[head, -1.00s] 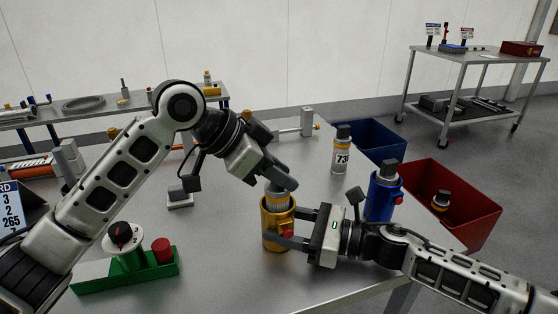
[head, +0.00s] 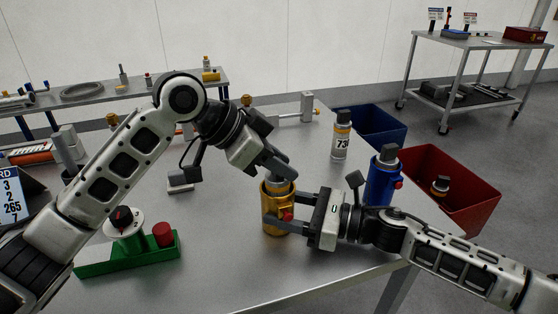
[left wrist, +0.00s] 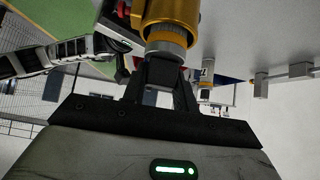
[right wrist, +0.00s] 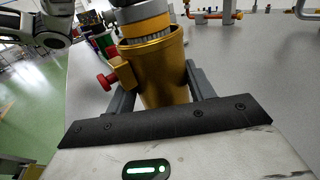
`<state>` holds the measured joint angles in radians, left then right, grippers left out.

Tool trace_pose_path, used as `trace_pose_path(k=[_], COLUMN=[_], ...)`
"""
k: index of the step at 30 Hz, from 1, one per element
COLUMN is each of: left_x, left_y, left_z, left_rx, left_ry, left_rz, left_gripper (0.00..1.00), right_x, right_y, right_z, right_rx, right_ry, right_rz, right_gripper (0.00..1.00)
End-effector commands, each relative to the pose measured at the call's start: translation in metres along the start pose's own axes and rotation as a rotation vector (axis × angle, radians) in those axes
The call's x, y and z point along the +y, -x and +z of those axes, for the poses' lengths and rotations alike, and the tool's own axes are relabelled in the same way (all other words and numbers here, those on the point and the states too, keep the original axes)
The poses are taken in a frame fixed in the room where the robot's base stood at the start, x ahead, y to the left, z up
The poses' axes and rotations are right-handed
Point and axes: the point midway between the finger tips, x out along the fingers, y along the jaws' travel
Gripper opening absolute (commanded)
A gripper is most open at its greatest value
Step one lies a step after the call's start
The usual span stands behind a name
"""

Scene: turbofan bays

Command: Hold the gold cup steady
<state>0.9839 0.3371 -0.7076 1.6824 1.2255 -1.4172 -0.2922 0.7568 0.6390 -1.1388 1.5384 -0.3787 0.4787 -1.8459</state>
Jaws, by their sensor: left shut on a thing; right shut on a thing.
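The gold cup (head: 275,212) stands upright on the grey table in the head view, with a red knob on its side. My right gripper (head: 284,213) is shut around the cup's body from the right, its fingers on either side in the right wrist view. A ribbed grey can with an orange band (right wrist: 143,25) sits partly inside the cup's mouth. My left gripper (head: 284,175) is shut on the can's dark top from above; its fingers also show in the left wrist view (left wrist: 165,78). The can's lower part is hidden inside the cup.
A blue cup (head: 381,184) holding a can stands right of my right gripper. A numbered can (head: 341,138) stands behind. A red bin (head: 462,205) and blue bin (head: 380,130) are beyond the table's right edge. A green base with a dial (head: 130,257) is at front left.

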Motion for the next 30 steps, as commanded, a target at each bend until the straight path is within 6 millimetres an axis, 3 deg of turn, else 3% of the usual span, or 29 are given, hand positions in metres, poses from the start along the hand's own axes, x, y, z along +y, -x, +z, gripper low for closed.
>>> trace_pose_path(k=[30], left_x=[-0.0001], left_y=[-0.0082], left_z=[0.0083], left_rx=[0.000], left_ry=[0.001], left_rz=[0.000], left_gripper=[0.00], right_x=[0.0002], right_y=[0.0000], right_z=[-0.0004], right_rx=[0.001], right_ry=[-0.001], right_rz=[0.000], right_gripper=[0.24])
